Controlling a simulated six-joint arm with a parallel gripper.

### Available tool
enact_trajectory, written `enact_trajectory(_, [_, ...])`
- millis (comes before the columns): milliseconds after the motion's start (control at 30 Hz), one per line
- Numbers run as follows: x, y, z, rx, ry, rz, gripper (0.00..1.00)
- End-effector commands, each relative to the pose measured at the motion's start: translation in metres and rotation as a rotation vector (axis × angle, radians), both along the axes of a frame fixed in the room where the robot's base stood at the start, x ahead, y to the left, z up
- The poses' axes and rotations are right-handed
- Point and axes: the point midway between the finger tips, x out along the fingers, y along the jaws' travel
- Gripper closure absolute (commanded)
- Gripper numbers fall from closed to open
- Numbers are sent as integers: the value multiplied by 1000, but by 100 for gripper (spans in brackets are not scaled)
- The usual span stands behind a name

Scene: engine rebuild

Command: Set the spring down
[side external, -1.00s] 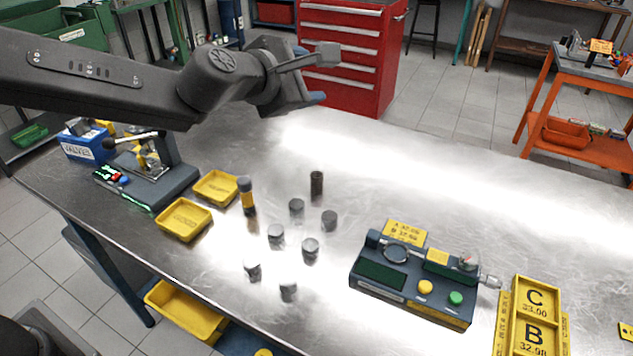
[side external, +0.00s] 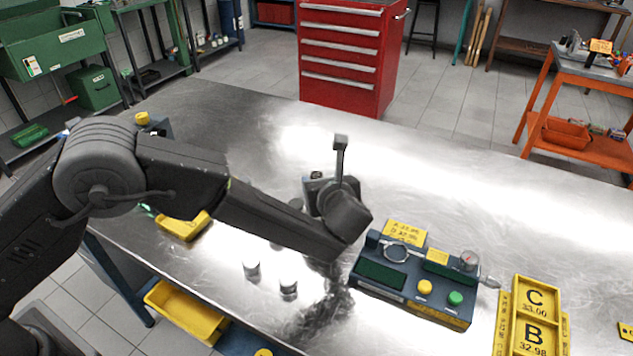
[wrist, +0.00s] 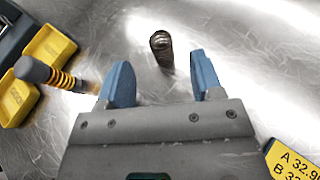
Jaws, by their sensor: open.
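The spring (wrist: 161,50) is a dark ribbed cylinder. In the wrist view it stands on the bare metal table, ahead of my gripper (wrist: 159,75) and roughly in line with the gap between the blue fingers. My gripper is open, and nothing shows held between the fingers. In the side view my wrist and gripper hang over the middle of the table. They hide the spring there, and the fingertips cannot be made out.
A yellow-and-black tool (wrist: 58,78) lies left of the fingers, near yellow trays (wrist: 50,44). Grey cylinders (side external: 252,270) stand below my arm. A measuring station (side external: 415,282) and lettered yellow tray (side external: 540,308) are at the right. The table's far right is clear.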

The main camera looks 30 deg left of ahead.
Motion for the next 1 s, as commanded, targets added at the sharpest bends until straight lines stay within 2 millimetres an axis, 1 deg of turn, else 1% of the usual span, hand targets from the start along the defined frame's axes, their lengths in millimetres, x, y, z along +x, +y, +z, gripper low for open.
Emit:
enact_trajectory(33, [6,6,-4,1,1,2,40])
enact_trajectory(100, [12,11,-7,1,1,1,40])
enact_trajectory(367, [22,19,-12,0,0,-2,40])
enact_trajectory(433, [27,24,-15,1,2,-1,40])
enact_trajectory(700, [54,47,-29,1,1,0,40])
enact_trajectory(967, [57,49,-31,1,1,-4,40])
enact_trajectory(1000, [57,49,-31,1,1,-4,44])
